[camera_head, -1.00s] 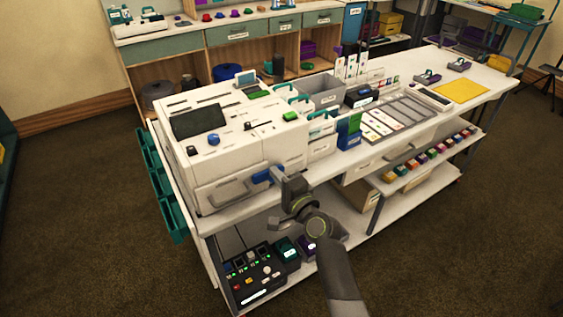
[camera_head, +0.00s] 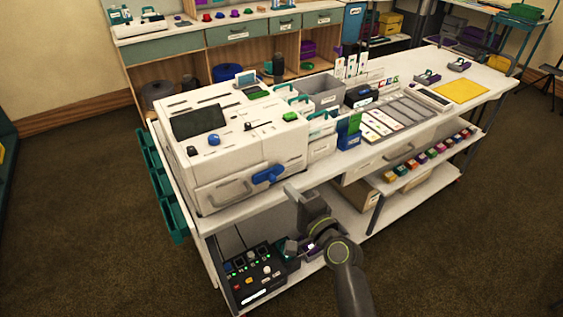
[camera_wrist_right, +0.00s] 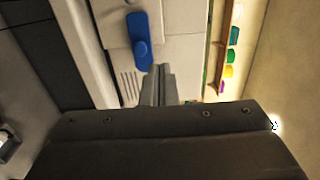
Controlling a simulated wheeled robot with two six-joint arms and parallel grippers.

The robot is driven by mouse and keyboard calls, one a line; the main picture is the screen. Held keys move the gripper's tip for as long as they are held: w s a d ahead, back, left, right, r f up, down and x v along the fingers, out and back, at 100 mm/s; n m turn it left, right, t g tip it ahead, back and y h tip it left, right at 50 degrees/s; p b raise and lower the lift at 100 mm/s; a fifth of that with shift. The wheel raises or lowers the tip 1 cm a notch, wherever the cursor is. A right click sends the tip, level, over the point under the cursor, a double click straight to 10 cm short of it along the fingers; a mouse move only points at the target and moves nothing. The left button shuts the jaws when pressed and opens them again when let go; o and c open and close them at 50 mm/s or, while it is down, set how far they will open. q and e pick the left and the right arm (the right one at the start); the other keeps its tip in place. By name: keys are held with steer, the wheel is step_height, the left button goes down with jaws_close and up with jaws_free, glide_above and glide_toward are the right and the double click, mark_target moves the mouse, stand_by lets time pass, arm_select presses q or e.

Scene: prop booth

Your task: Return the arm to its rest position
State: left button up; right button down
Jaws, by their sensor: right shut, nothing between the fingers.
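My right gripper (camera_head: 291,190) is in front of the white machine (camera_head: 240,140), at the front edge of the workbench. It is shut and empty. In the right wrist view its closed fingers (camera_wrist_right: 158,86) point at the machine's front, below and to the right of the blue handle (camera_wrist_right: 140,38). The blue handle also shows in the head view (camera_head: 269,174), and my fingers are apart from it. My left gripper is out of view.
The bench top (camera_head: 370,152) holds a grey bin (camera_head: 323,92), card trays and a yellow mat (camera_head: 461,90). Its lower shelf carries a black control box (camera_head: 256,272) and several small coloured blocks. Teal bins (camera_head: 160,185) hang on the left side. Carpet in front is clear.

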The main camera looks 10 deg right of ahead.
stand_by(0.4)
steer(key=s+d+f+n+g+h, duration=0.25)
steer(key=s+f, duration=0.25)
steer(key=f, duration=0.7)
steer(key=s+d+f+n+g+h, duration=0.1)
steer(key=s+d+f+n+g, duration=0.2)
steer(key=f, duration=0.9)
steer(key=s+d+f+n+g+h, duration=0.1)
steer(key=s+d+f+g, duration=0.15)
steer(key=s+f, duration=0.6)
steer(key=s+d+f+n+g+h, duration=0.1)
steer(key=s+d+f+n+g, duration=0.1)
steer(key=s+f, duration=0.4)
steer(key=s+d+f+n+g, duration=0.2)
steer(key=s+f, duration=0.4)
steer(key=s, duration=0.8)
steer(key=s+d+f+n+g+h, duration=0.1)
steer(key=s+d+f+n+g, duration=0.2)
steer(key=s, duration=0.7)
step_height(320, 180, down, 4)
steer(key=d, duration=0.2)
steer(key=shift+s+d+g+h, duration=0.35)
steer(key=shift+s+d+g, duration=0.05)
steer(key=shift+f, duration=0.1)
